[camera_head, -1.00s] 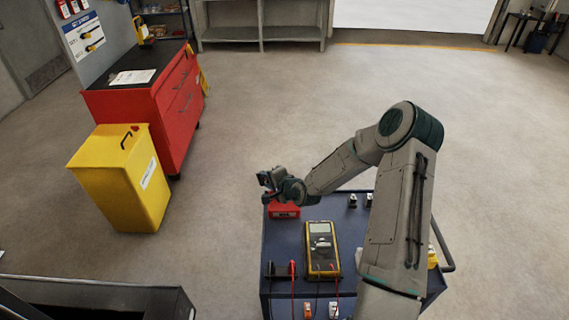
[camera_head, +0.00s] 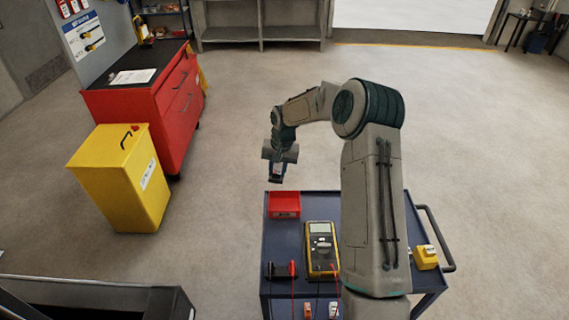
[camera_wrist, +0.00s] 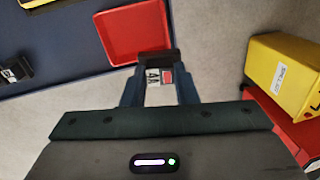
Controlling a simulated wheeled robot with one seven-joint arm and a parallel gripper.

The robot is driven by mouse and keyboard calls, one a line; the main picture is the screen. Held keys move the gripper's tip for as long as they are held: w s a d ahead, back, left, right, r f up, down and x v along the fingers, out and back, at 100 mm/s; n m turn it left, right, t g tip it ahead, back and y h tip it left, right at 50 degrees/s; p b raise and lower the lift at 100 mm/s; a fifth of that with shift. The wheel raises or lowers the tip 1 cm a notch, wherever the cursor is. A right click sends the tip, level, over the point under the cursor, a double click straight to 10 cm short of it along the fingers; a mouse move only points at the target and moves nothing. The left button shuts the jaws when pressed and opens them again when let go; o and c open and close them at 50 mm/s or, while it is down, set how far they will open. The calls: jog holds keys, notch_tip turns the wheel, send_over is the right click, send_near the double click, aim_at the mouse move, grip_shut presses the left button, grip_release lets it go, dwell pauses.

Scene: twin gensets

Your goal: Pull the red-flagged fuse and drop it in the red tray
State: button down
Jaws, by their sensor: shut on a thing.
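My gripper (camera_head: 278,174) points down with its fingers near the far edge of the cart, up-image of the red tray. In the wrist view my gripper (camera_wrist: 160,92) is shut on a small fuse (camera_wrist: 154,77) with a pale, marked body and a red patch, the red flag. The fuse's dark end overlaps the near rim of the picture of the tray. The red tray (camera_head: 284,212) sits on the cart's far left corner and looks empty in the wrist view (camera_wrist: 133,33). How high the fuse is above the tray cannot be told.
The dark blue cart (camera_head: 290,233) carries a yellow multimeter (camera_head: 322,262) with red and black leads, and a yellow block (camera_head: 425,257). A yellow bin (camera_head: 120,190) and a red cabinet (camera_head: 175,110) stand left. Floor between bin and cart is clear.

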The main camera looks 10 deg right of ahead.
notch_tip(320, 180, up, 4)
jog(key=s+d+n+h, duration=0.1)
jog(key=s+d+h, duration=0.1)
notch_tip(320, 180, down, 9)
jog(key=b, duration=0.4)
jog(key=shift+f+b, duration=0.2)
jog(key=shift+b, duration=0.2)
jog(key=c, duration=1.1)
grip_release()
jog(key=shift+o, duration=0.2)
